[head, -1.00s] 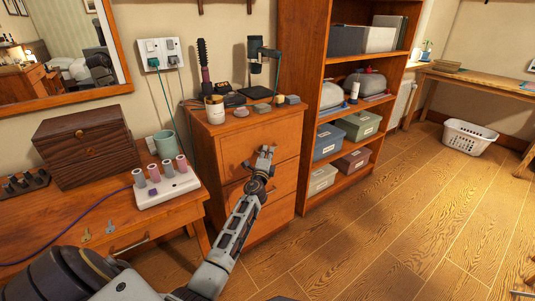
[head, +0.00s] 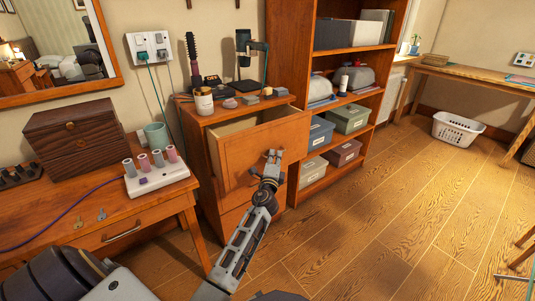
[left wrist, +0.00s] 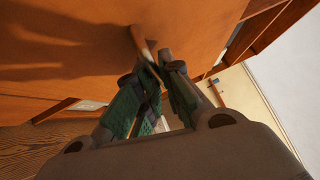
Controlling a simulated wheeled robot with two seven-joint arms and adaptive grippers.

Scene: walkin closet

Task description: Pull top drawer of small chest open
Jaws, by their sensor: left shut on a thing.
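The small wooden chest (head: 205,155) stands between the table and the bookshelf in the head view. Its top drawer (head: 262,147) is pulled well out, and its pale inside shows behind the front. My left gripper (head: 272,157) is at the lower middle of the drawer front. In the left wrist view the left gripper (left wrist: 160,72) is shut on the drawer handle (left wrist: 144,45), which is mostly hidden in the head view. The lower drawers of the chest look closed. My right gripper is not in view.
Jars, a hairbrush and small items, including a white jar (head: 204,100), stand on the chest top. A bookshelf (head: 290,90) with boxes is close at the right. A table (head: 150,207) with a wooden box (head: 75,137) is at the left.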

